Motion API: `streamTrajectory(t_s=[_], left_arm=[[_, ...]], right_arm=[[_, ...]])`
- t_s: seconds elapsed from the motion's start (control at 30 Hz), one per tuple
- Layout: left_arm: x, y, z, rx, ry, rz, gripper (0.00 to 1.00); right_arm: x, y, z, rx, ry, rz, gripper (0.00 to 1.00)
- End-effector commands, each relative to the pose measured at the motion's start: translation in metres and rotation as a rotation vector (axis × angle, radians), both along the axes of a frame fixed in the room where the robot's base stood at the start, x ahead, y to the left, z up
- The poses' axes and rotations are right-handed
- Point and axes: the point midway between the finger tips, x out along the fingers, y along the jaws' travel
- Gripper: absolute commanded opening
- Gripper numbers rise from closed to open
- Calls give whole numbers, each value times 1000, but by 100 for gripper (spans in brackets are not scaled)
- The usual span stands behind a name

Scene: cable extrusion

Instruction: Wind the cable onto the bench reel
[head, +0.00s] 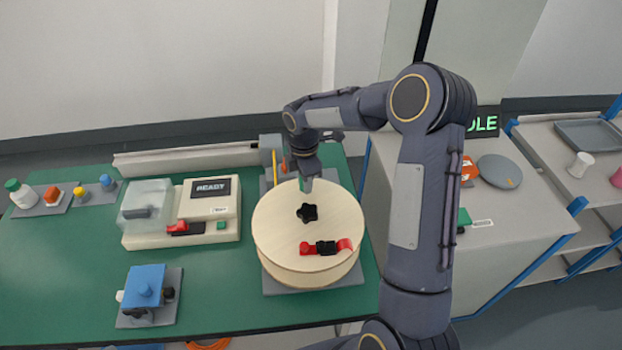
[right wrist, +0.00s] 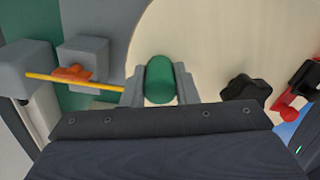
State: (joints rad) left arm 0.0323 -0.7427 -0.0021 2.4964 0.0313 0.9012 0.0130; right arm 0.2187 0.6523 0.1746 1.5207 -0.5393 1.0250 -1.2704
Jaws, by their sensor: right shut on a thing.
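The bench reel (head: 285,225) is a pale wooden drum lying flat on a grey base on the green bench. A black star knob (head: 309,212) sits at its centre, and a red and black clamp (head: 325,247) is near its front edge. My right gripper (head: 306,183) is shut on the green crank handle (right wrist: 160,80) near the reel's far edge. The yellow cable (right wrist: 75,82) runs from a grey guide with an orange part (right wrist: 73,73) toward the reel; its far end is hidden behind the gripper. It also shows in the head view (head: 275,165). My left gripper is not in view.
A cream machine (head: 210,207) with a "READY" display and clear cover stands left of the reel. A blue-topped fixture (head: 146,285) is at front left. A grey cabinet (head: 510,225) stands right, beyond my arm.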

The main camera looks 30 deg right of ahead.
Motion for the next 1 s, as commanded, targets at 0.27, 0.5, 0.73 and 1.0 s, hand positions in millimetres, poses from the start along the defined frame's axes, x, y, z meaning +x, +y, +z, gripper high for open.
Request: streamTrajectory(t_s=[0.27, 0.5, 0.73, 1.0], left_arm=[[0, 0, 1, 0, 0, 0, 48], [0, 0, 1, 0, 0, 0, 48], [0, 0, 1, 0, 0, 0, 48], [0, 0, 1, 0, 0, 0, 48]], right_arm=[[3, 6, 1, 1, -3, 53, 0], [3, 6, 1, 1, -3, 59, 0], [3, 7, 1, 1, -4, 59, 36], [2, 6, 1, 0, -1, 56, 48]])
